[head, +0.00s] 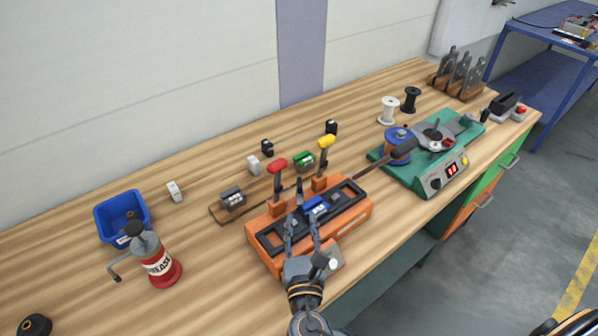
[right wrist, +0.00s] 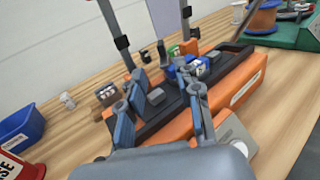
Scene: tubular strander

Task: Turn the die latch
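The orange die fixture (head: 270,262) with a black top frame stands at the front of the bench. A blue die block (head: 316,207) sits in its frame; the block also shows in the right wrist view (right wrist: 197,68). A small dark grey piece (right wrist: 155,96), perhaps the die latch, lies on the frame between my right gripper's fingers in the wrist view. My right gripper (head: 303,222) is open over the fixture, its fingers apart. Whether a finger touches the dark piece I cannot tell. My left gripper is not in view.
A red-handled lever (head: 277,167) and a yellow-handled lever (head: 326,142) rise behind the fixture. A grease can (head: 160,268) and blue bin (head: 112,220) stand left, a green machine (head: 407,178) right.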

